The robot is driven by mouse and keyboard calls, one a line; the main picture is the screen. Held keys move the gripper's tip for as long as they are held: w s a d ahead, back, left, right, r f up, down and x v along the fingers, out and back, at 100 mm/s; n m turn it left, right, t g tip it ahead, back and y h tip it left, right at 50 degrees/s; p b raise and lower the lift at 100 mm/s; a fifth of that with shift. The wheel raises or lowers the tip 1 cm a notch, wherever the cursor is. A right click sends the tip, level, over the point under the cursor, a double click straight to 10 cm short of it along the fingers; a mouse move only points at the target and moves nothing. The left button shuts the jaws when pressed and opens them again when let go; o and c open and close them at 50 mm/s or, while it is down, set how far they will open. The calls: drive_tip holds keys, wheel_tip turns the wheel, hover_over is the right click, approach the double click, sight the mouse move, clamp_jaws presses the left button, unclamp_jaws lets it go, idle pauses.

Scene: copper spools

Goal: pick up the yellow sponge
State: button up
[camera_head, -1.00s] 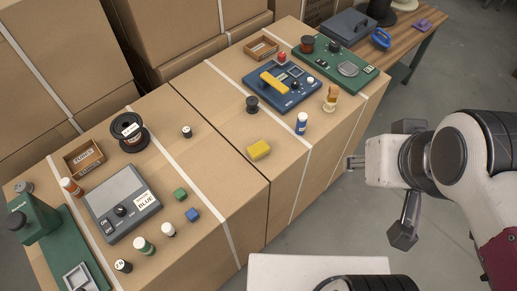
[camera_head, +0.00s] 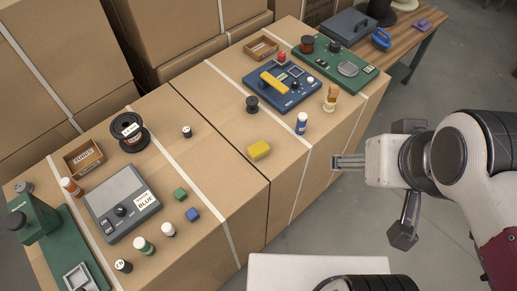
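The yellow sponge (camera_head: 259,150) lies flat on the top of the cardboard box, right of the dark seam and near its front edge. My gripper (camera_head: 335,162) is off to the right of the sponge, past the front edge of the box and apart from it. Its fingers point left, lie close together and look shut, with nothing seen between them. Nothing hides the sponge.
A wooden figure (camera_head: 330,99) stands near the right edge. Box top around the sponge is clear.

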sight(267, 150)
drive_tip(key=shift+w, duration=0.1)
